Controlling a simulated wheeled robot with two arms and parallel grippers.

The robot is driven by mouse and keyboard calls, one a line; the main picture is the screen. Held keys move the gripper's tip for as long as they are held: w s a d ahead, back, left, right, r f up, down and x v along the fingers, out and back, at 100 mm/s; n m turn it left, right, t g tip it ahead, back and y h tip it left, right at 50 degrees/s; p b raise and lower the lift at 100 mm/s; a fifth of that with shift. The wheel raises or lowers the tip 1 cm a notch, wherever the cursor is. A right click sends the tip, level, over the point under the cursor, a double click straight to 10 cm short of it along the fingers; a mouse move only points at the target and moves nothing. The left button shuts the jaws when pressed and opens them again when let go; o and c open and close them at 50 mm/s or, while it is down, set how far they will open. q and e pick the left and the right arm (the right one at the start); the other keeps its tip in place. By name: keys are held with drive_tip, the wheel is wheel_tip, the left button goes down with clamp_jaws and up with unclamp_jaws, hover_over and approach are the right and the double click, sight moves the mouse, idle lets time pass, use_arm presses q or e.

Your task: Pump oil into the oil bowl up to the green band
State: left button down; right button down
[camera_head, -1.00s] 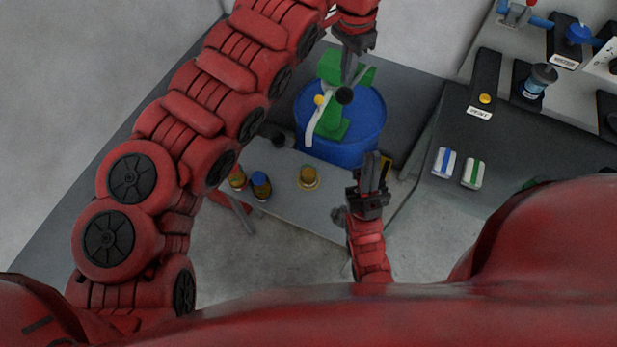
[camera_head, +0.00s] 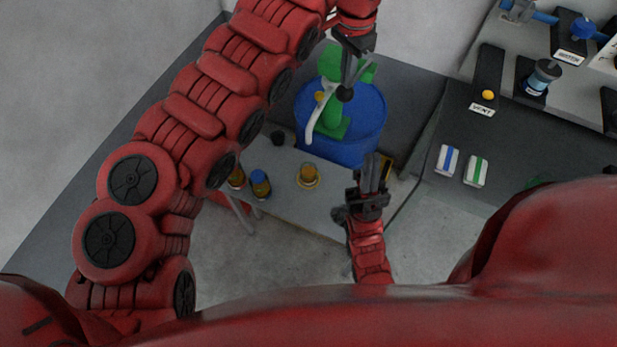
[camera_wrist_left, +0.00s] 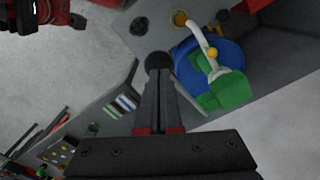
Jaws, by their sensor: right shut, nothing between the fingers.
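The green hand pump (camera_head: 336,118) stands on a blue drum (camera_head: 358,125); a white curved spout (camera_head: 312,125) comes down its left side. The spout end points toward an amber-filled bowl (camera_head: 307,176), which also shows in the left wrist view (camera_wrist_left: 180,18). The green band and exact oil level are too small to tell. My left gripper (camera_head: 347,84) is beside the pump, its fingers closed on a black ball knob (camera_head: 345,95); the knob shows at the fingertips in the left wrist view (camera_wrist_left: 158,62). My right gripper (camera_head: 373,160) is shut and empty, right of the bowl.

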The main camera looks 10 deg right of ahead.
use_arm(q)
drive_tip(key=shift+s+a+f+b, duration=0.1)
drive_tip(key=shift+s+f+b, duration=0.05)
drive_tip(key=shift+f+b, duration=0.85)
drive_tip(key=shift+s+a+f+b, duration=0.1)
drive_tip(key=shift+s+f+b, duration=0.05)
drive_tip(key=shift+f+b, duration=0.8)
drive_tip(key=shift+s+a+f+b, duration=0.15)
drive_tip(key=shift+s+f+b, duration=0.05)
drive_tip(key=shift+f+b, duration=0.65)
drive_tip(key=shift+s+a+f+b, duration=0.1)
drive_tip(key=shift+s+f+b, duration=0.1)
drive_tip(key=shift+f+b, duration=0.6)
drive_tip(key=shift+s+a+f+b, duration=0.15)
drive_tip(key=shift+s+f+b, duration=0.05)
drive_tip(key=shift+f+b, duration=0.6)
drive_tip(key=shift+f, duration=0.2)
wheel_tip(320, 180, down, 6)
drive_tip(key=b, duration=0.4)
drive_tip(key=shift+w+d, duration=0.1)
wheel_tip(320, 180, up, 17)
drive_tip(key=p, duration=1.2)
hover_over(344, 90)
drive_tip(key=shift+w+d, duration=0.3)
drive_tip(key=shift+w, duration=0.15)
drive_tip(key=shift+r+p, duration=0.6)
drive_tip(key=shift+r, duration=0.25)
